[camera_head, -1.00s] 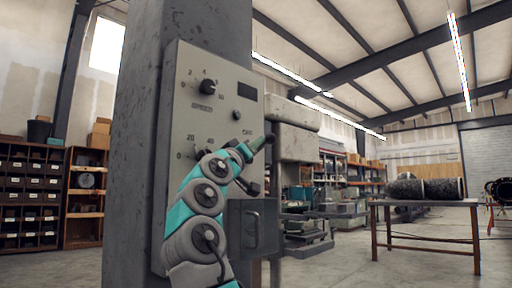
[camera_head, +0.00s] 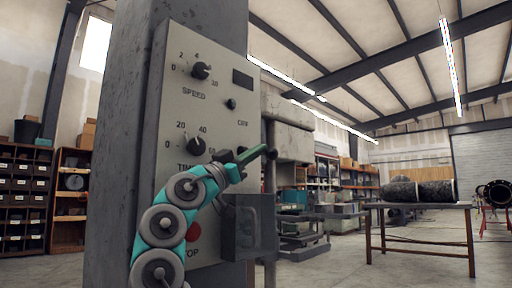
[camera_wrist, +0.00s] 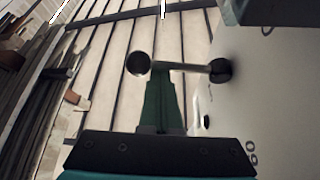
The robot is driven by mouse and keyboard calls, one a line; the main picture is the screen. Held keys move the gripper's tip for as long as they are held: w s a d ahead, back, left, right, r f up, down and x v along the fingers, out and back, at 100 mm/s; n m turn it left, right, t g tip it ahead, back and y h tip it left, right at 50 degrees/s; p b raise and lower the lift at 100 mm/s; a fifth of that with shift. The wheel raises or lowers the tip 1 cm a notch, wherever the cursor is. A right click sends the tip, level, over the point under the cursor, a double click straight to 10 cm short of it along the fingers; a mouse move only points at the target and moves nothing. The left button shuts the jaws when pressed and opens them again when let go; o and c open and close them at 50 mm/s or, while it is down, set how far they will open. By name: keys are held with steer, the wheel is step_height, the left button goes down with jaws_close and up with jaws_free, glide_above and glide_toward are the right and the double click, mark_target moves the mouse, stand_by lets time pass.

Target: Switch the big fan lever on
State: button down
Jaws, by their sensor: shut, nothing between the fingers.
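A grey control panel (camera_head: 215,105) is fixed to a metal column. In the wrist view, a lever (camera_wrist: 190,66) with a metal rod and round ball end (camera_wrist: 138,63) sticks out from a dark pivot (camera_wrist: 220,70) on the panel face. In the head view, its dark ball (camera_head: 270,153) shows just past my fingertips. My gripper (camera_head: 255,154) is shut and empty, with its green fingers close to the rod. In the wrist view the fingertips (camera_wrist: 161,72) overlap the rod near the ball. I cannot tell whether they touch. My wrist hides most of the lever in the head view.
The panel carries a speed knob (camera_head: 200,70), a timer knob (camera_head: 196,147) and a red stop button (camera_head: 193,232). A dark grey box (camera_head: 250,228) juts out below my gripper. A table (camera_head: 420,206) bearing dark pipe stands at right, with open floor before it.

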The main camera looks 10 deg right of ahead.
steer(key=shift+w+a+f+b, duration=0.1)
steer(key=shift+w+f+b, duration=0.05)
steer(key=shift+f+b, duration=0.3)
steer(key=shift+w+a+f+b, duration=0.15)
steer(key=shift+f+b, duration=0.15)
steer(key=shift+f, duration=0.35)
steer(key=s+a+f+b, duration=0.1)
steer(key=s+a, duration=0.4)
steer(key=a, duration=0.3)
stand_by(0.5)
stand_by(0.5)
